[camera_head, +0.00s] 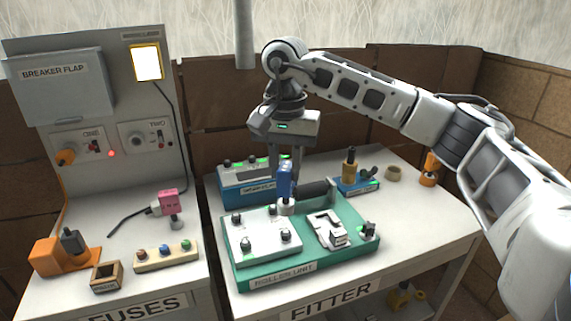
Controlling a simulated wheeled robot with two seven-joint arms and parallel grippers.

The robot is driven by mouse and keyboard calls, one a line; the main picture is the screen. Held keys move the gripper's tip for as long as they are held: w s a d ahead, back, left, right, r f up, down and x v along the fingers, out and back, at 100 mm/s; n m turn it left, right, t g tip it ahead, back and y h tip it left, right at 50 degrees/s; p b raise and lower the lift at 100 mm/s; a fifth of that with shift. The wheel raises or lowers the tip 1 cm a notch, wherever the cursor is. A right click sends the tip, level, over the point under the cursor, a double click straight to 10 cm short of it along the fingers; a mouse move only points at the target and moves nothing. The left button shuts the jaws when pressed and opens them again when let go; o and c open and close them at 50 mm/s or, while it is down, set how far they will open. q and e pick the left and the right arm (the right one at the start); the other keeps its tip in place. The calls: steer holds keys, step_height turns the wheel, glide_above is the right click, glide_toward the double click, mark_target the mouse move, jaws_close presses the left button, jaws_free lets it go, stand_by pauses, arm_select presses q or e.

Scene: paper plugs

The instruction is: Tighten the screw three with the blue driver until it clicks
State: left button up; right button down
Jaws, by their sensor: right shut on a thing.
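The blue driver (285,181) stands upright, shut in my right gripper (286,166), which points down from above. The driver's lower end is at the back right corner of the white plate (262,230) on the green roller unit (300,273). It hides what is under it, and I cannot tell whether it touches a screw. Dark screw heads show on the plate, at the back left (236,217), front left (246,243) and front right (286,235). I cannot read their numbers. My left gripper is out of view.
A blue box (233,198) stands behind the roller unit. A blue holder (362,186) with a yellow-handled tool (350,162) and an orange tool (430,168) stand at the right. The fuses bench (215,300) is at the left. The table's right front is clear.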

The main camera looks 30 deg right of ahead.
mark_target(287, 188)
step_height(287, 188, down, 2)
steer(key=shift+f+b, duration=0.1)
steer(key=shift+b, duration=0.55)
steer(key=shift+f+b, duration=1)
steer(key=shift+f, duration=0.5)
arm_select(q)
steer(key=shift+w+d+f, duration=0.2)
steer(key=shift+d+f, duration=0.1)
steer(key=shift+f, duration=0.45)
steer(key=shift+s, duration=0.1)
arm_select(e)
steer(key=n, duration=0.6)
steer(key=shift+n, duration=0.4)
steer(key=n, duration=0.5)
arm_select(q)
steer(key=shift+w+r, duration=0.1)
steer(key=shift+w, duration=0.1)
arm_select(e)
steer(key=shift+d, duration=0.15)
